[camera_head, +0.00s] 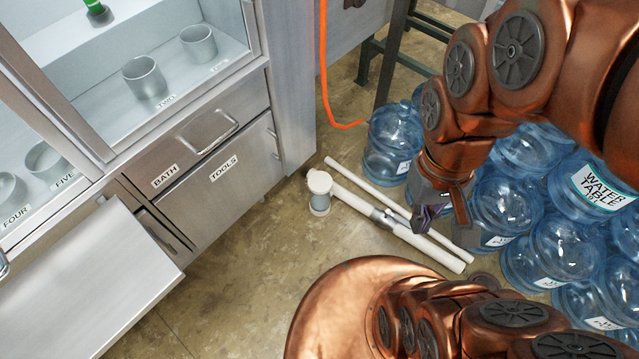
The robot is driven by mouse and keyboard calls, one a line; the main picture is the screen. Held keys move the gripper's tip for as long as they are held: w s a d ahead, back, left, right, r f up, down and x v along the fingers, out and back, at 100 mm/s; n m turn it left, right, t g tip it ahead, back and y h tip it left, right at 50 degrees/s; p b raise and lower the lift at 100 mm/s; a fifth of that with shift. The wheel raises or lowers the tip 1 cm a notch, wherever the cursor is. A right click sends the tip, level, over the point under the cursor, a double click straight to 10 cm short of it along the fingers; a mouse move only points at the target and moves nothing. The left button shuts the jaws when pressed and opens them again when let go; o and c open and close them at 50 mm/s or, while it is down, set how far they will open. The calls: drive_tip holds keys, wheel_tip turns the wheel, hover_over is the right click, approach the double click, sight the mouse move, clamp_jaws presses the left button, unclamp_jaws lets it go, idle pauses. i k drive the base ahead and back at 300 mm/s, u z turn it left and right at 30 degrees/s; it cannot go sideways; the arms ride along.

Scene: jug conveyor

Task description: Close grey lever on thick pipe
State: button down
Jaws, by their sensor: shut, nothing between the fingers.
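The thick white pipe (347,200) lies on the floor and runs down to the right from a white capped fitting (319,190). A grey metal fitting (383,217) sits around the thick pipe near its middle. The grey lever cannot be made out clearly from this fitting, and whether it is open or closed cannot be told. My gripper (430,214) is shut and empty, pointing down just right of the grey fitting. It covers part of the floor and pipes behind it, and contact with the pipe or lever cannot be told.
A thinner white pipe (365,187) lies beside the thick one. Large blue water jugs (392,137) crowd the right side. A metal cabinet (205,200) with drawers stands at left. An orange cable (323,90) hangs behind. Floor left of the pipes is clear.

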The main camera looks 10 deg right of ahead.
sight(389, 213)
drive_tip(key=u, duration=0.3)
drive_tip(key=k, duration=0.95)
drive_tip(key=z, duration=0.3)
